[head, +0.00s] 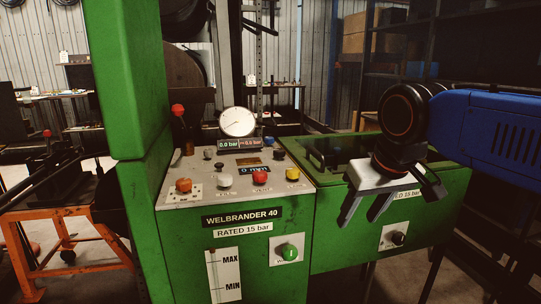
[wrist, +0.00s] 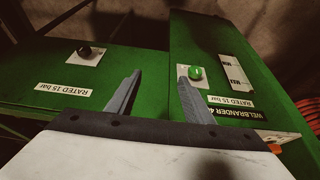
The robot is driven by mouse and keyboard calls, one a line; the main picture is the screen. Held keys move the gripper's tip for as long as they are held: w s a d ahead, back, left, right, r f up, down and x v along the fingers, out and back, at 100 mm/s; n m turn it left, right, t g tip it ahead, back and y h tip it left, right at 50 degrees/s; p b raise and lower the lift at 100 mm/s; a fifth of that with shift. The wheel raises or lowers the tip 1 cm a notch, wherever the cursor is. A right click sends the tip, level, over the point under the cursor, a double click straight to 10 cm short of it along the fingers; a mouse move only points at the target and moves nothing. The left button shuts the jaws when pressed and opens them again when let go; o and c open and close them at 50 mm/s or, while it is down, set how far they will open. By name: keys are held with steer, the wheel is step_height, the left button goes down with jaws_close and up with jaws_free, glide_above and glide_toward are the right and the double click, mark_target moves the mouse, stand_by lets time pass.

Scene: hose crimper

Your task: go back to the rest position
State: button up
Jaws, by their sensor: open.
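My gripper (head: 366,212) hangs at the right in the head view, in front of the green cabinet (head: 330,246) and apart from it. Its two fingers are spread and nothing is between them. In the wrist view the gripper (wrist: 160,90) also shows open and empty, with the cabinet front beyond it. The machine's control panel (head: 205,197) stands to the left of the gripper, with several coloured knobs, a round gauge (head: 237,121) and a red-knobbed lever (head: 178,109).
A tall green column (head: 130,80) rises left of the panel. An orange stand (head: 60,210) is at the far left. Dark shelving with boxes (head: 365,32) stands behind my arm at the right. Open space shows in front of the cabinets around the gripper.

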steer(key=s+d+f+m, duration=0.1)
steer(key=s+d+f, duration=0.4)
steer(key=f, duration=0.3)
steer(key=s+d+f+m+h, duration=0.1)
steer(key=s+d+f, duration=0.4)
steer(key=f, duration=0.3)
steer(key=shift+s+d+f+m, duration=0.15)
steer(key=shift+s+f+m, duration=0.2)
steer(key=shift+s, duration=0.4)
